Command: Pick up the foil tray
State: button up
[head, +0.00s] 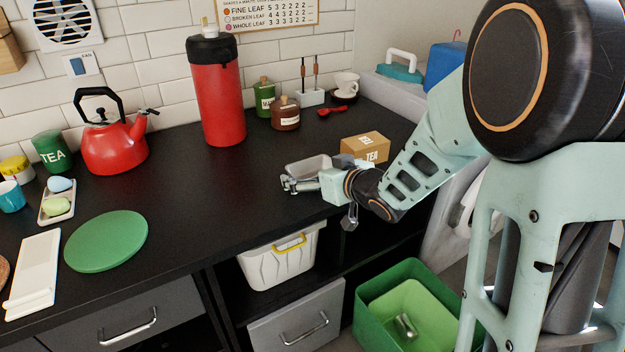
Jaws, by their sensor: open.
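The foil tray (308,166) is a small, shallow, silvery-grey tray. It sits on the dark countertop near the front edge, right of the tall red flask. My gripper (288,184) is open, reaching in from the right with its fingers pointing left. In this view it lies just in front of the tray and overlaps its near side, so part of the tray is hidden. I cannot tell whether the fingers touch the tray. Nothing shows between the fingers.
A cardboard tea box (365,149) stands behind my wrist. The red flask (217,95), a green canister (264,97) and a brown jar (285,114) stand farther back. A red kettle (112,145) and green round board (106,240) are left. The counter between board and tray is clear.

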jog(key=shift+w+a, duration=0.15)
jog(key=shift+w, duration=0.1)
jog(key=c, duration=0.9)
jog(key=shift+c, duration=0.2)
